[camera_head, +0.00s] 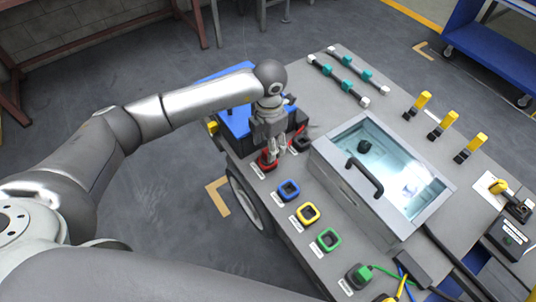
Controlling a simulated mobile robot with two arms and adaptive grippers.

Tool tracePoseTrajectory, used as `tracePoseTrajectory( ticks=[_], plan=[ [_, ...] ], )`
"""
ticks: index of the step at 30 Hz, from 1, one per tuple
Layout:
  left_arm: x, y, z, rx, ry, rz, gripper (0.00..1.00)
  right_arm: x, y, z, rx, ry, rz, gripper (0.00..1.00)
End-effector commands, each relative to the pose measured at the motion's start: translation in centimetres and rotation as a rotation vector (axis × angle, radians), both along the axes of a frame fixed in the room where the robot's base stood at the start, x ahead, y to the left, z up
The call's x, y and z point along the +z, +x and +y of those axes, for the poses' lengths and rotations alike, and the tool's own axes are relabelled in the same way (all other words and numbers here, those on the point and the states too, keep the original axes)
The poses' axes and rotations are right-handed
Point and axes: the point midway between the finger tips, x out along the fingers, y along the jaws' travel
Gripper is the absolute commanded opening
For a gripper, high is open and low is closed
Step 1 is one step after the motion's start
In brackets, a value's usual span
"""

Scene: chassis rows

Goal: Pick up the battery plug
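My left gripper (273,148) points down over the near left edge of the workbench, by a red piece (267,160). Its fingers partly cover the red piece and overlap it in the picture. I cannot tell whether they are closed on it or only close to it. A dark piece (303,143) sits just right of the fingers. No part is clearly marked as the battery plug; the red piece could be it. A green plug-like piece (359,275) with a green cable sits at the front edge.
Blue (289,190), yellow (308,213) and green (328,239) square sockets line the near edge. A glass-lidded box (340,174) with a black handle stands right of them.

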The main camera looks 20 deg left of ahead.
Motion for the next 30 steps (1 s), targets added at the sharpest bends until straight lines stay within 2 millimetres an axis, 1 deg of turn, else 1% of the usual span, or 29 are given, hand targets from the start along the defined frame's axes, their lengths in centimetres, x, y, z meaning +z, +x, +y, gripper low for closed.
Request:
tracePoseTrajectory(
  ticks=[6, 9, 12, 17, 18, 27, 29, 30],
  plan=[
    [-3.3, 0.0, 0.4, 0.001, -0.001, 0.006, 0.52, 0.8, 2.0, 0.0, 0.002, 0.001, -0.030, 0.40],
    [-4.3, 0.0, 0.4, -0.001, -0.001, 0.003, 0.52, 0.8, 2.4, -0.1, 0.002, 0.001, -0.038, 0.40],
    [-4.7, 0.1, 0.4, -0.001, 0.000, 0.003, 0.52, 0.8, 2.4, -0.1, 0.002, 0.001, -0.038, 0.40],
    [-4.7, 0.1, 0.4, -0.001, -0.001, 0.002, 0.52, 0.8, 2.2, -0.1, 0.003, 0.000, -0.034, 0.40],
    [-4.7, 0.1, 0.4, -0.001, -0.001, 0.002, 0.51, 0.8, 2.1, -0.2, 0.003, 0.000, -0.033, 0.40],
    [-4.7, 0.1, 0.4, -0.001, -0.001, 0.002, 0.12, 0.7, 1.4, -0.2, 0.003, -0.002, -0.022, 0.40],
    [-4.7, 0.1, 0.4, -0.001, -0.001, 0.002, 0.04, 0.7, 1.4, -0.2, 0.003, -0.002, -0.022, 0.40],
    [-4.7, 0.1, 0.4, -0.001, -0.002, 0.001, 0.02, 0.7, 1.4, -0.2, 0.003, -0.002, -0.022, 0.40]
  ],
)
